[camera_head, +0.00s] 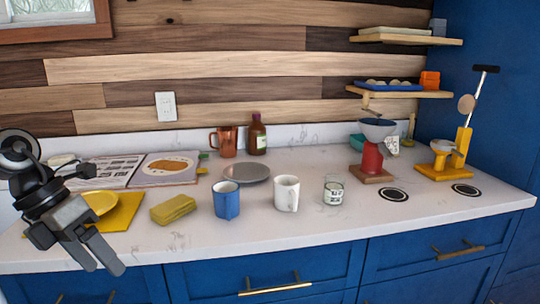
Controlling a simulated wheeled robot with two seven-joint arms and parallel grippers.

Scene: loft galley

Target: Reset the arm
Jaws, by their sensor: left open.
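My left arm comes in from the left edge, and its gripper (98,262) points down and to the right at the counter's front left edge. The gripper's two fingers are apart, with nothing between them. It overlaps the view of the yellow board (122,214) and the yellow bowl (100,202) behind it. I do not see my right gripper.
On the white counter (330,235) stand a yellow sponge (172,209), a blue mug (226,200), a white mug (286,194), a glass jar (333,191) and a grey plate (247,173). An open book (165,170) lies behind. Blue drawers (260,272) are below.

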